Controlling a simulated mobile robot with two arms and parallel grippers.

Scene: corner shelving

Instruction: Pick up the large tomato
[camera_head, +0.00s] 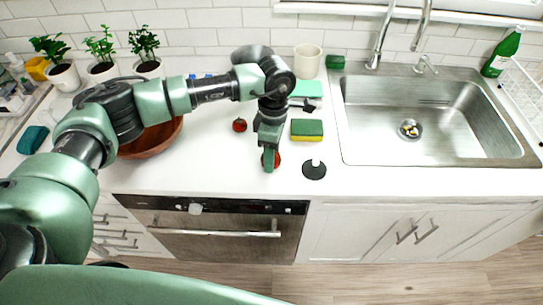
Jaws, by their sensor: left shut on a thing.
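The large tomato (277,160) is red and sits at the front part of the white counter. It is mostly hidden behind my left gripper (269,160), which points straight down and is shut on it. The tomato appears to be at counter height. A smaller red tomato (239,125) lies on the counter farther back and to the left, apart from the gripper. My right gripper is not in view.
A brown bowl (152,143) stands left, partly behind my arm. A green-yellow sponge (307,130) and a black round item (314,170) lie just right of the gripper. A cream mug (307,61) is behind. The steel sink (437,150) is at right.

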